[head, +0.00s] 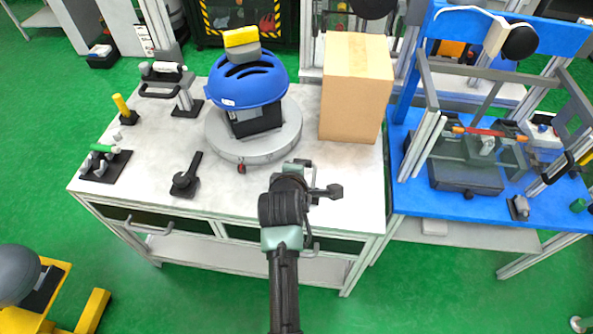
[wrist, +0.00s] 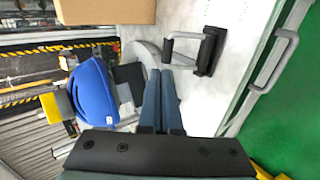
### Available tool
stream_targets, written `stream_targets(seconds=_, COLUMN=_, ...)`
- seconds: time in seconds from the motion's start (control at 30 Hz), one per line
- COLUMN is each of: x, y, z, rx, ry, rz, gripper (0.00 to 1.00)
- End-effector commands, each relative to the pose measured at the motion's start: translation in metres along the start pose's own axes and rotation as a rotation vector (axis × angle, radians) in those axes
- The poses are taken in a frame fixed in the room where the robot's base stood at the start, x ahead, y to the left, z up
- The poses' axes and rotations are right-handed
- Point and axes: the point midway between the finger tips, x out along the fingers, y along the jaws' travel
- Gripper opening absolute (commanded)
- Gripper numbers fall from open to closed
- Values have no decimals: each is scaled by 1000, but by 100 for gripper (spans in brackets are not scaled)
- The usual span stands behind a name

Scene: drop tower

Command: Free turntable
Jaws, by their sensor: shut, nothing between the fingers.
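The grey round turntable (head: 220,138) sits on the white workbench, and part of its rim shows in the wrist view (wrist: 146,54). A blue helmet (head: 246,86) with a yellow-topped block (head: 241,40) on it rests on a black stand on the disc. A small red part (head: 241,169) shows at the turntable's front edge.
A cardboard box (head: 355,88) stands right of the turntable, behind my gripper. A black lever-like tool (head: 187,176) lies at the front left, and a clamp stand (head: 187,101) is behind it. The workbench (head: 150,185) has clear room at front left. A blue table (head: 415,190) adjoins on the right.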

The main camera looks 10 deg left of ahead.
Motion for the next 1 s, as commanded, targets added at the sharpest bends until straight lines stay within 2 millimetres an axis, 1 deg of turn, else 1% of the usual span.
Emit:
stream_targets(seconds=0.03, x=-8, y=0, z=0, rx=1, ry=0, rz=1, gripper=0)
stream_targets(seconds=0.1, x=-16, y=1, z=0, rx=0, ry=0, rz=2, gripper=0)
stream_targets(seconds=0.2, x=-25, y=2, z=0, rx=-1, ry=0, rz=0, gripper=0)
stream_targets(seconds=0.33, x=-32, y=2, z=0, rx=-1, ry=-1, rz=0, gripper=0)
stream_targets(seconds=0.9, x=-34, y=3, z=0, rx=0, ry=-1, rz=0, gripper=0)
stream_targets(seconds=0.97, x=-34, y=5, z=0, rx=4, ry=0, rz=4, gripper=0)
stream_targets(seconds=1.0, x=-36, y=9, z=1, rx=15, ry=1, rz=14, gripper=0)
